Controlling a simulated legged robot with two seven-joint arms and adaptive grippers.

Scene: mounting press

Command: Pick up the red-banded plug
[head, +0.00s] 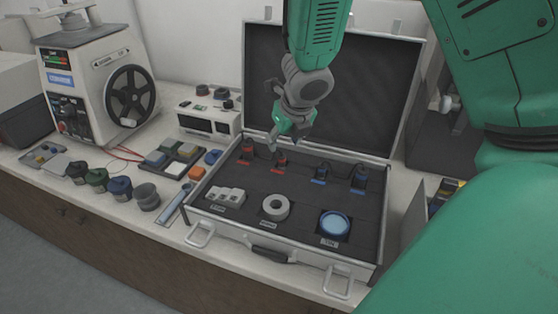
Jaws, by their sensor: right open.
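Two small dark plugs with red marks stand in the dark foam of the open case, one on the left (247,150) and one to its right (281,158). Each has a red label in front of it. I cannot tell at this size which is the red-banded plug. My right gripper (284,142) hangs above the back of the case, fingers pointing down, open and empty. It is just above the right-hand red plug and appears apart from it. My left gripper is out of view.
The silver case (315,265) also holds two blue-marked plugs (321,172), a grey ring (276,207), white blocks (226,196) and a round blue-topped piece (334,224). Its raised lid (375,100) stands behind my gripper. A press with a handwheel (130,95) and several jars are left.

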